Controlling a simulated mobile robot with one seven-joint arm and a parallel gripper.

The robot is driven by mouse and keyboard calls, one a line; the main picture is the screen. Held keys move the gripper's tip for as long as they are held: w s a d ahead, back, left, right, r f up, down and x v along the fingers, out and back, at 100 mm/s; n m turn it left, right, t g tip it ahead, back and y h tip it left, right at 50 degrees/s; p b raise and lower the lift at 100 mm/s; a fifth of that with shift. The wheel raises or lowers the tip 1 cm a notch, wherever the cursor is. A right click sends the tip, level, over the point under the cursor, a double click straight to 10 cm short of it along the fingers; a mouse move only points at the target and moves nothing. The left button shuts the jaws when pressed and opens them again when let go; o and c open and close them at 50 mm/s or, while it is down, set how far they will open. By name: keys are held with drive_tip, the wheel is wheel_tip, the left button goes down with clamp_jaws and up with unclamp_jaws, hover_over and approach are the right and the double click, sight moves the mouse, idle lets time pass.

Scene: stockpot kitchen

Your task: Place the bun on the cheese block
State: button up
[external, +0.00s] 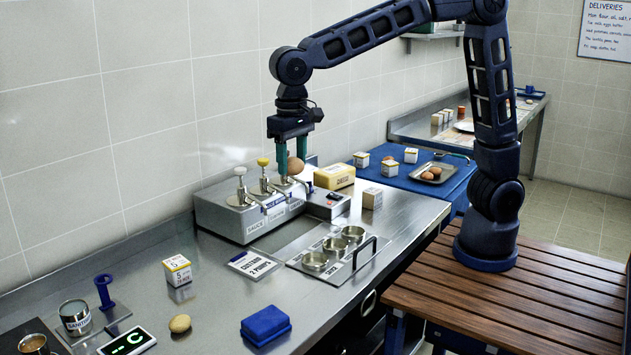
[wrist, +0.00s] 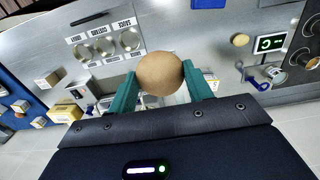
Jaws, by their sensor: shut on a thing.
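The bun (external: 296,165) is round and brown. My gripper (external: 291,158) points down and is shut on it, with the bun between the two teal fingers. The wrist view shows the bun (wrist: 160,73) large between the fingertips. In the external view it is over the back right of the grey sauce pump unit, in front of the wall. The cheese block (external: 334,177) is a yellow, labelled block on the steel counter, to the right of my gripper and lower. In the wrist view the cheese block (wrist: 65,112) is at the left, apart from the bun. Its top looks clear.
The pump unit (external: 225,212) with its upright pumps stands below and left of the gripper. A small boxy device (external: 328,204) and a small carton (external: 372,198) are near the cheese block. Metal cups (external: 333,246) sit in front. A blue surface (external: 400,178) with cartons lies beyond.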

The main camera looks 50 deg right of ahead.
drive_tip(key=w+d+m, duration=0.4)
drive_tip(key=w+d, duration=0.8)
drive_tip(key=w, duration=0.3)
drive_tip(key=m, duration=1.1)
hover_over(335, 169)
wheel_tip(335, 169, down, 20)
drive_tip(key=shift+r, duration=0.1)
drive_tip(key=shift+w+f, duration=0.1)
drive_tip(key=shift+f, duration=2.65)
drive_tip(key=o, duration=0.6)
drive_tip(key=shift+f, duration=0.1)
drive_tip(key=shift+c, duration=0.2)
drive_tip(key=o, duration=0.4)
